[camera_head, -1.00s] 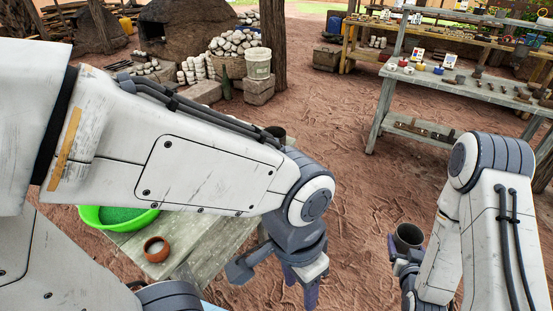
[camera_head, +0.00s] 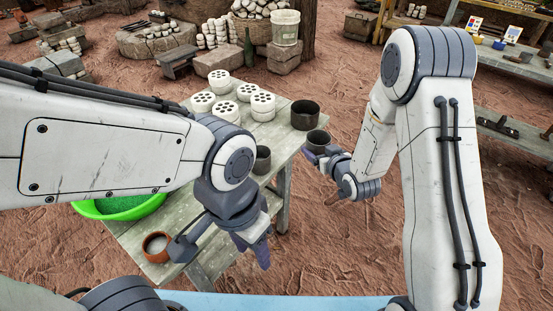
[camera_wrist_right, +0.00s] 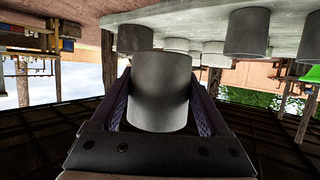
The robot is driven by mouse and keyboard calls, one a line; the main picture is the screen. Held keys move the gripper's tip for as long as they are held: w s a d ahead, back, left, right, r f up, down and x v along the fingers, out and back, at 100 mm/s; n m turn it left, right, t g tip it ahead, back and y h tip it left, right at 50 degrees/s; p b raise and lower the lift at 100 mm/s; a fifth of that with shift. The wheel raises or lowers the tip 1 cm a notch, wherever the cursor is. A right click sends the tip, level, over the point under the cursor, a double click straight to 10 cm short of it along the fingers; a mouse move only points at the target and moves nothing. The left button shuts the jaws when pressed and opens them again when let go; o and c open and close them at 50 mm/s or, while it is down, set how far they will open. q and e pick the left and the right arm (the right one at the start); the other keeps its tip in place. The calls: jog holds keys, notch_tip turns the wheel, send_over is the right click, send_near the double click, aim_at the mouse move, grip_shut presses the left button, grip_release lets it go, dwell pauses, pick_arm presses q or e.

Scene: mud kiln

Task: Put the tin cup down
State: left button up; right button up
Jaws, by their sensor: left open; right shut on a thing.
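The tin cup (camera_head: 318,141), a dark grey cylinder, is held upright by my right gripper (camera_head: 312,156) at the right edge of the wooden table (camera_head: 215,255). I cannot tell whether its base touches anything. In the right wrist view the tin cup (camera_wrist_right: 159,92) sits between both fingers, and that view is upside down. My left gripper (camera_head: 253,248) is open and empty, pointing down by the table's front right edge.
Several white perforated discs (camera_head: 247,92) stand in stacks at the table's back. A green basin (camera_head: 98,212) and a terracotta bowl (camera_head: 156,246) are at the left. Bare ground (camera_head: 310,240) lies to the right. A shelf bench (camera_head: 510,70) stands far right.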

aim_at(314, 136)
jog(key=w+a+b, duration=0.1)
jog(key=w+n+y+b, duration=0.1)
jog(key=w+b, duration=0.1)
jog(key=w+a+n+g+y+b, duration=0.1)
jog(key=b, duration=0.1)
jog(key=shift+w+a+r, duration=0.15)
jog(key=shift+w+a, duration=0.15)
jog(key=shift+w+r+n+g+y+b, duration=0.3)
jog(key=shift+w+r+y+b, duration=0.15)
jog(key=shift+b, duration=0.25)
jog(key=w+a+f, duration=0.2)
jog(key=w+a+f+b, duration=0.1)
jog(key=w+a+f, duration=0.1)
jog(key=w+a, duration=0.1)
jog(key=w+a+f, duration=0.2)
jog(key=w+a, duration=0.1)
jog(key=shift+a+f, duration=0.2)
jog(key=shift+f, duration=0.1)
pick_arm(q)
notch_tip(314, 136, down, 11)
jog(key=shift+r+b, duration=0.15)
jog(key=shift+b, duration=0.3)
pick_arm(e)
jog(key=shift+f, duration=1.95)
